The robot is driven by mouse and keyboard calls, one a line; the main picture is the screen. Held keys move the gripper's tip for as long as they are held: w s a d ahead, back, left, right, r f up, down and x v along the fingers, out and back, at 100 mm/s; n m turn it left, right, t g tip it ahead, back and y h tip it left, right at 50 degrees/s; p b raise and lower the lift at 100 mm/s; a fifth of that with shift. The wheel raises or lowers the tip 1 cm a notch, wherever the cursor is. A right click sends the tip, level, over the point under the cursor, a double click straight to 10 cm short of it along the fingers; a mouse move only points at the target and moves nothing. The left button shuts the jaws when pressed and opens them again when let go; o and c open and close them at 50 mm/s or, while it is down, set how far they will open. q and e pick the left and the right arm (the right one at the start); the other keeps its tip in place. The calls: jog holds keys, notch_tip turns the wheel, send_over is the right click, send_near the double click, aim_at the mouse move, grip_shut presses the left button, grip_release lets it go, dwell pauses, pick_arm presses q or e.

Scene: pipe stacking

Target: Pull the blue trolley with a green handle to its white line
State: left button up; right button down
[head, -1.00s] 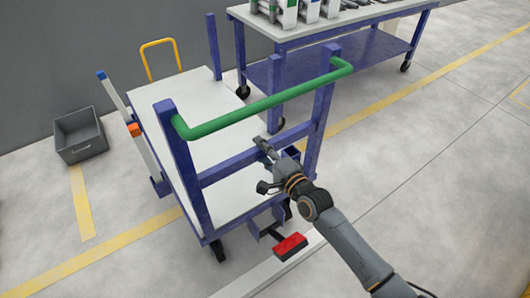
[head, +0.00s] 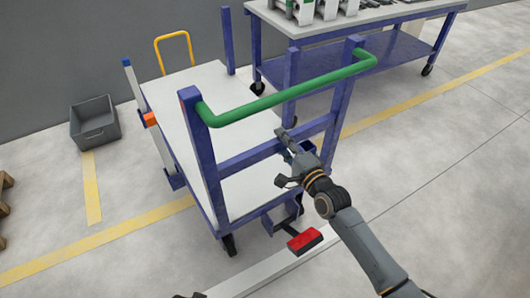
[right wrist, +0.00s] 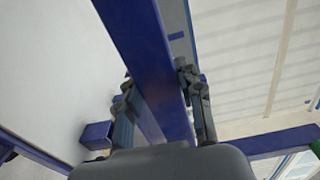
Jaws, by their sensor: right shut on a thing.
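The blue trolley (head: 207,165) has a white deck and a green handle (head: 290,88) across two blue posts. My right gripper (head: 287,143) is shut on the blue crossbar below the handle. In the right wrist view its fingers lie on both sides of the blue bar (right wrist: 145,50). A red pedal (head: 304,240) sticks out low at the trolley's near end. The white line (head: 265,275) runs along the floor in front, partly beside the pedal. A small dark piece at the bottom edge may be my left gripper; its jaws are not discernible.
A blue table (head: 300,28) with a grey top and a lower shelf stands behind right, close to the trolley. A grey bin (head: 95,122) sits by the wall at left. A wooden piece (head: 4,205) shows at the left edge. The floor at right front is clear.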

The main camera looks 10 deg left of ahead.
pick_arm(q)
jog(key=shift+f, duration=0.35)
pick_arm(e)
jog(key=shift+r, duration=0.3)
jog(key=c, duration=0.9)
grip_release()
jog(key=shift+f, duration=0.1)
jog(key=shift+o, duration=0.7)
pick_arm(q)
jog(key=shift+s, duration=0.1)
pick_arm(e)
jog(key=shift+f, duration=0.2)
jog(key=shift+s, duration=0.1)
pick_arm(q)
jog(key=shift+r, duration=0.1)
pick_arm(e)
jog(key=p+v, duration=0.2)
jog(key=v, duration=0.3)
jog(key=shift+a, duration=0.1)
pick_arm(q)
jog(key=s+a+f+g+p, duration=0.1)
jog(key=s+a+f+p, duration=0.1)
jog(key=s+f, duration=0.7)
jog(key=shift+s+f, duration=0.4)
jog(key=shift+s, duration=0.8)
pick_arm(e)
jog(key=v, duration=0.7)
jog(key=shift+f, duration=0.2)
